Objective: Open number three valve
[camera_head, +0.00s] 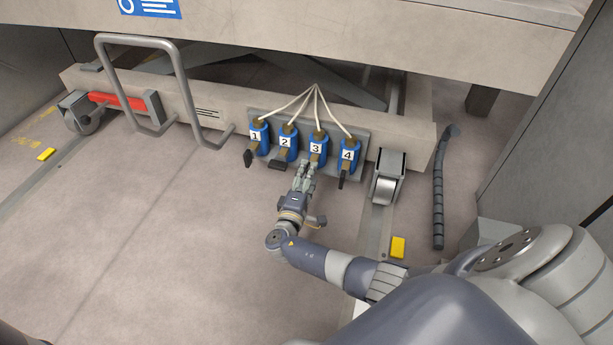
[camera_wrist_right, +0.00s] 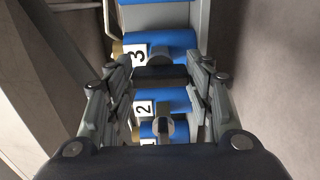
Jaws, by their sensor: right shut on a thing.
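Several blue valves numbered 1 to 4 stand in a row on a grey plate on the machine's low beam. The number three valve (camera_head: 318,146) is third from the left; it also shows in the wrist view (camera_wrist_right: 170,42). My right gripper (camera_head: 305,168) is just below this valve, and in the wrist view its fingers (camera_wrist_right: 162,76) are on both sides of the dark handle (camera_wrist_right: 160,77). It is shut on that handle. The gripper hides the handle in the head view. My left gripper is not in view.
Number one valve (camera_head: 259,138), number two valve (camera_head: 287,142) and number four valve (camera_head: 348,155) stand close by, with dark handles. White hoses (camera_head: 316,95) run above them. A metal rail (camera_head: 181,75) is at left and a roller (camera_head: 386,186) at right.

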